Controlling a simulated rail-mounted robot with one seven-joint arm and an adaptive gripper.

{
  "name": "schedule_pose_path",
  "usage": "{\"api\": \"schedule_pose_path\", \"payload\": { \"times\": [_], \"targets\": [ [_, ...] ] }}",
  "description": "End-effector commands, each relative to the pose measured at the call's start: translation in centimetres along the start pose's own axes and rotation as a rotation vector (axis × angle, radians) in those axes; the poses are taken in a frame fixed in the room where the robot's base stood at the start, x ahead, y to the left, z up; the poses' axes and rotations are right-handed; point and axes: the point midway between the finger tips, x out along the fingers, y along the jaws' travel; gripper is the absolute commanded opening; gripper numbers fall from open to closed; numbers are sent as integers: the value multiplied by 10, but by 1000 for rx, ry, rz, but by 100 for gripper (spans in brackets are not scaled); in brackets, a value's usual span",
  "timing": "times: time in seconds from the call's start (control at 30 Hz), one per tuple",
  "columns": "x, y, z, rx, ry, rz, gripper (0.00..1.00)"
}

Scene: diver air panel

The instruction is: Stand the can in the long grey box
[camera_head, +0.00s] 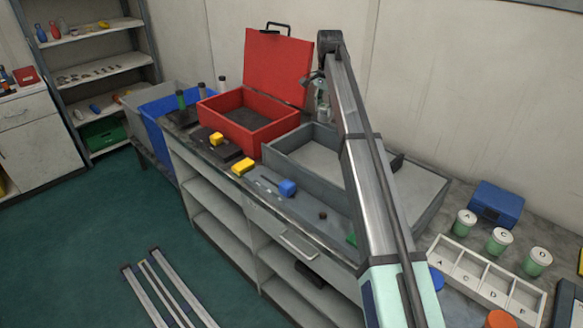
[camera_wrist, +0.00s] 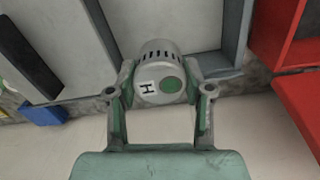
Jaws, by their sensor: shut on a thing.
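My gripper (camera_wrist: 160,90) is shut on a can (camera_wrist: 158,68) with a grey, slotted body; the end facing the wrist camera carries a letter H and a green disc. The long grey box (camera_head: 296,179) stands open on the counter, right of the red box, and its middle is partly hidden by my arm. In the wrist view the grey box (camera_wrist: 212,32) lies behind the can. In the head view my gripper (camera_head: 322,112) is raised near the box's back left part; the can is hard to make out there.
An open red box (camera_head: 228,120) with a raised lid stands left of the grey box. Blue and yellow blocks (camera_head: 287,188) (camera_head: 243,167) lie in front. At right are a blue box (camera_head: 496,203), lettered cans (camera_head: 500,240) and a white lettered tray (camera_head: 470,280).

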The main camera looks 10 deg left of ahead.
Motion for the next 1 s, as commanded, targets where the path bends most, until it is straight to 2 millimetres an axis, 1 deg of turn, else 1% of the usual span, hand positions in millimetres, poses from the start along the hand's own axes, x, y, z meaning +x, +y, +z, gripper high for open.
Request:
{"api": "schedule_pose_path", "payload": {
  "times": [0.07,0.13,0.23,0.6,0.7,0.83,1.0],
  "targets": [
    [4,0,-1,0,0,0,14],
    [12,1,0,0,0,0,14],
    [29,1,0,-3,0,0,14],
    [117,0,0,-3,0,0,14],
    [136,0,0,-3,1,-1,14],
    [152,-1,-1,-3,1,-2,14],
    [160,-1,-1,-3,1,-2,14]
  ]
}}
